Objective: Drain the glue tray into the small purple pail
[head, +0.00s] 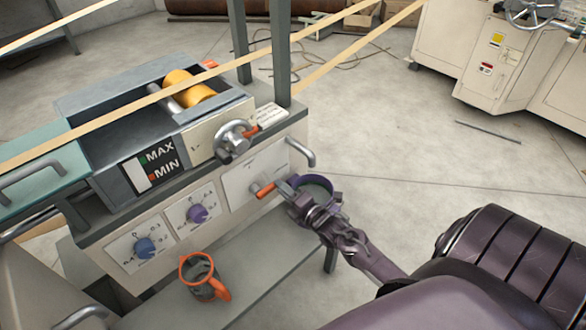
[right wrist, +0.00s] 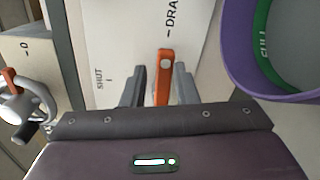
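The glue tray (head: 112,163) is a grey trough at the upper left of the head view, with a yellow roller (head: 188,88) in it and a MAX/MIN gauge on its front. The small purple pail (head: 329,185) is below the bent grey spout (head: 304,154), partly hidden by my gripper. Its rim (right wrist: 232,60) has a green FULL band inside. My left gripper is out of view.
A grey mug with an orange rim and handle (head: 204,283) stands on the lower shelf (head: 260,285). A crank wheel (head: 233,141) and knobs (head: 197,214) project from the machine's front. Tan strips (head: 330,60) cross above the tray. The concrete floor at right is mostly clear.

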